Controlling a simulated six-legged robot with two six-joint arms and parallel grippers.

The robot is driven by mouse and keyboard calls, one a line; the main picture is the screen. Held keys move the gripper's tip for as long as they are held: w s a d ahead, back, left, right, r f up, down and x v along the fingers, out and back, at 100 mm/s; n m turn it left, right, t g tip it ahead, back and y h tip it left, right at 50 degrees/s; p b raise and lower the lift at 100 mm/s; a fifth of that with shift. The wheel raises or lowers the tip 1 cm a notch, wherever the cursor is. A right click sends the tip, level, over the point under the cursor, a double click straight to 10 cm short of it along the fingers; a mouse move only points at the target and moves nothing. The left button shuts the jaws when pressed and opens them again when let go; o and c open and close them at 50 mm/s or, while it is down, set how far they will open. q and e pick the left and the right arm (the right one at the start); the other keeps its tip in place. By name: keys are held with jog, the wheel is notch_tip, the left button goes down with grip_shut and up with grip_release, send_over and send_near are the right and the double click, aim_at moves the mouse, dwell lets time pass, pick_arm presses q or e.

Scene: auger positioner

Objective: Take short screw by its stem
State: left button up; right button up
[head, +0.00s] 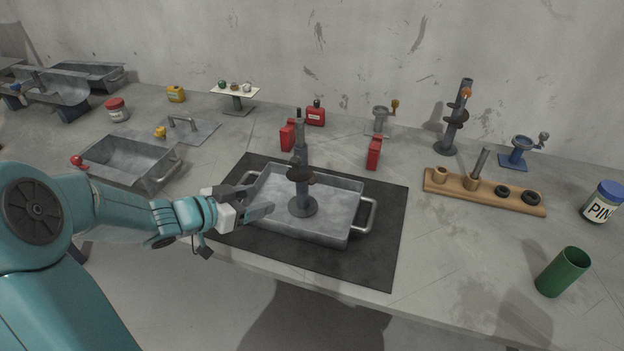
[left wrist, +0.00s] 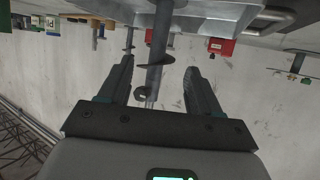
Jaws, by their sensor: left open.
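A dark grey screw (head: 301,150) with a helical flight stands upright on a round base in the metal tray (head: 337,237). I take it as the short screw; a similar one (head: 461,112) stands at the back right. My left gripper (head: 262,198) is open and empty, reaching in over the tray's left side, with its fingertips just left of the screw. In the left wrist view, which is upside down, the stem (left wrist: 156,70) shows between the two spread fingers (left wrist: 160,72), apparently beyond them, touching neither. My right gripper is not in view.
The tray sits on a black mat (head: 375,270). Red boxes (head: 374,153) stand behind it. A wooden rack (head: 485,194) and a green cup (head: 562,272) are on the right. An empty metal trough (head: 127,163) is on the left. The mat's front is clear.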

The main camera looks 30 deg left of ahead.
aim_at(297, 189)
pick_arm(q)
jog(key=b+x, duration=0.1)
jog(key=x, duration=0.8)
jog(key=shift+w+f, duration=0.25)
jog(key=shift+w, duration=0.1)
jog(key=x, duration=0.5)
jog(key=shift+w+d+f, duration=0.1)
jog(key=shift+w, duration=0.15)
grip_shut()
jog(key=shift+w, duration=0.1)
